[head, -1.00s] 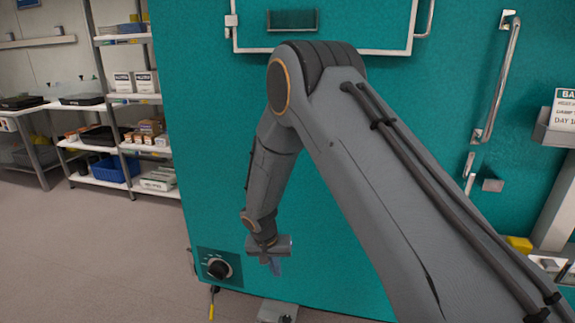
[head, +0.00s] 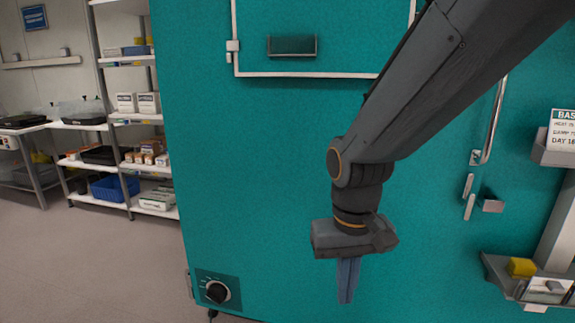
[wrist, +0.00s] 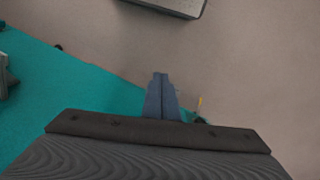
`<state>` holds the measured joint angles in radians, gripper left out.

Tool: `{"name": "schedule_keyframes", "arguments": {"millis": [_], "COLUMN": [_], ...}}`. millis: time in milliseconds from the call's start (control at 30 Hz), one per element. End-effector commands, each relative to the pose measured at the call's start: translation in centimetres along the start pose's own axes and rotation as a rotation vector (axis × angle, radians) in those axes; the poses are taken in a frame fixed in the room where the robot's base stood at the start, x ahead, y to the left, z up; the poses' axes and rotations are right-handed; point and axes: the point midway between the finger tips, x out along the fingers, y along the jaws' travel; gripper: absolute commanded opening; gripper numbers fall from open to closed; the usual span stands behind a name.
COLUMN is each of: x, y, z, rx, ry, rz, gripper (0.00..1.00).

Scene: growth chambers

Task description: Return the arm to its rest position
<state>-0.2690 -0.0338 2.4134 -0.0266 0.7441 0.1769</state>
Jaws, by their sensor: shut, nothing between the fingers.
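My gripper (head: 347,281) hangs pointing down in front of the teal chamber (head: 250,150) in the head view. Its two blue-grey fingers are together, with nothing between them. My arm reaches in from the upper right. In the wrist view the closed fingers (wrist: 161,98) point out over the grey floor (wrist: 245,65), with the teal chamber wall along the left.
A black dial (head: 217,292) sits low on the chamber front. A handle (head: 495,120) and a small shelf with a yellow block (head: 522,267) are at right. White shelving (head: 137,118) stands at left. The floor at lower left is clear.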

Motion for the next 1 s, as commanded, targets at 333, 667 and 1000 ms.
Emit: {"name": "schedule_keyframes", "arguments": {"millis": [333, 667, 1000], "x": [-1.5, -3.0, -5.4], "y": [0.5, 1.5, 3.8], "z": [5.5, 7.2, 7.3], "rx": [-0.051, -0.041, 0.022], "ry": [-0.008, -0.013, -0.018], "rz": [-0.054, -0.061, -0.044], "gripper": [0.0, 0.0, 0.0]}}
